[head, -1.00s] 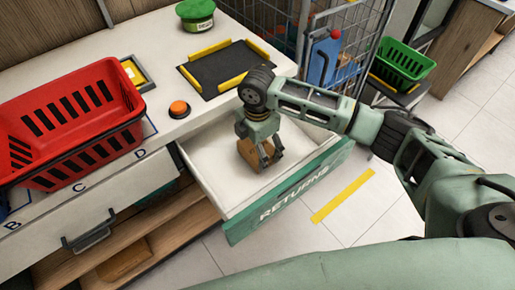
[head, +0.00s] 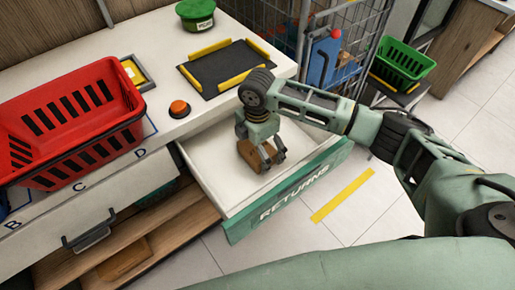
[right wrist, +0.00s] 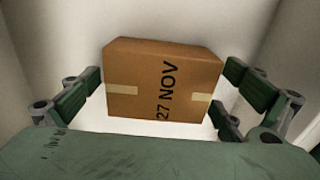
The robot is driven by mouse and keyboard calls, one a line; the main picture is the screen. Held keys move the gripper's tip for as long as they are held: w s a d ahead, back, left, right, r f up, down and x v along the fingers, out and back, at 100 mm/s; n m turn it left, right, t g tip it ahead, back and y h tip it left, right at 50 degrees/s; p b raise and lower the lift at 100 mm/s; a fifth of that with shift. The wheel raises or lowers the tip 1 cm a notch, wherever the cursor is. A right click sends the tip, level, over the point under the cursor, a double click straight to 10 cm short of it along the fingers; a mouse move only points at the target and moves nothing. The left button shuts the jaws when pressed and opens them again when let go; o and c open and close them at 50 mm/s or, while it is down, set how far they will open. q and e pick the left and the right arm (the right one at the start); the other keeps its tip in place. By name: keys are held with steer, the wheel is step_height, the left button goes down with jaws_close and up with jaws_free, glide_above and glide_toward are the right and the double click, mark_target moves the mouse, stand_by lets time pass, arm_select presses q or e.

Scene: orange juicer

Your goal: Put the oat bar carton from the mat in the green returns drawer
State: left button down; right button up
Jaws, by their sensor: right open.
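The oat bar carton (head: 252,156) is a small brown box inside the open green-fronted returns drawer (head: 210,172). In the right wrist view the carton (right wrist: 165,82) shows "27 NOV" and pale tape, with the white drawer floor around it. My right gripper (head: 264,158) reaches down into the drawer over the carton. Its fingers (right wrist: 165,95) are open on either side of the carton, with gaps showing at both sides. The black mat (head: 228,69) with yellow edge strips is empty on the counter. My left gripper is not in view.
A red basket (head: 70,120) stands on the counter at left, beside an orange button (head: 179,109). A wire cage (head: 270,22) and a green basket (head: 404,60) stand beyond. The drawer's walls surround my right gripper closely.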

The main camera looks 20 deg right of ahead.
step_height(320, 180, up, 12)
steer(key=shift+r, duration=0.2)
stand_by(0.7)
